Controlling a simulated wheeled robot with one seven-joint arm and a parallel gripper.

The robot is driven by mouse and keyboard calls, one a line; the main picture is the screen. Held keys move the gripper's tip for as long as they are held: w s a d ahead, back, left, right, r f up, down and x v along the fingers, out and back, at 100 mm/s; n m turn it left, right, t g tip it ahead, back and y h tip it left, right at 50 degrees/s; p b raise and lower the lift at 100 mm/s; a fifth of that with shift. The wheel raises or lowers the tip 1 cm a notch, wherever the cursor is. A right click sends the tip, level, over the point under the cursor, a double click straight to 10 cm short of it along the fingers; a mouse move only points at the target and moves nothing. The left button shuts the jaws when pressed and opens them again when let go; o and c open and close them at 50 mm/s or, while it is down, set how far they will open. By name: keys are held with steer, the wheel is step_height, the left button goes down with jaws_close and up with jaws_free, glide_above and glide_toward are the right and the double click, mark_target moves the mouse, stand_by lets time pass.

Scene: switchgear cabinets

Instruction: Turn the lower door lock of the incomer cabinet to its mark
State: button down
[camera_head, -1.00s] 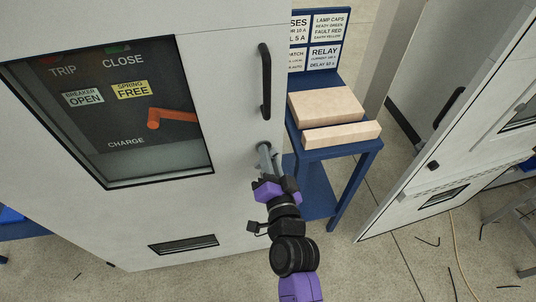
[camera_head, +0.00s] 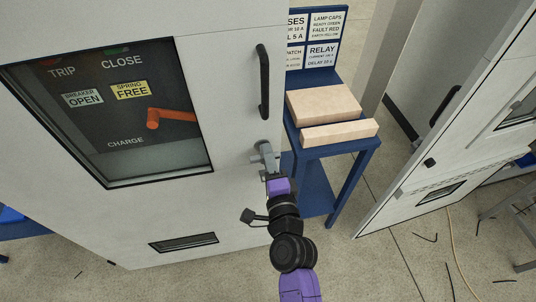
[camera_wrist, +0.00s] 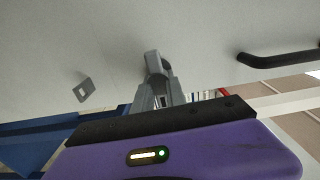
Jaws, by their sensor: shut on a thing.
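The incomer cabinet door (camera_head: 222,110) is pale grey, with a dark window and a black upright handle (camera_head: 263,82). A small grey plate (camera_wrist: 84,89) with a pale centre sits on the door to the left. The lock's mark cannot be made out.
A blue stand (camera_head: 345,158) with two pale boxes (camera_head: 325,104) and label boards (camera_head: 322,40) stands just right of the door. Another cabinet with an open door (camera_head: 440,165) is farther right. Loose cables (camera_head: 452,255) lie on the floor at right.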

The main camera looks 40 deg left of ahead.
steer(key=shift+m, duration=0.3)
steer(key=c, duration=1.4)
jaws_free()
steer(key=shift+o, duration=0.2)
steer(key=b+v, duration=0.1)
steer(key=v, duration=0.6)
steer(key=shift+s+d, duration=0.25)
steer(key=shift+d, duration=0.05)
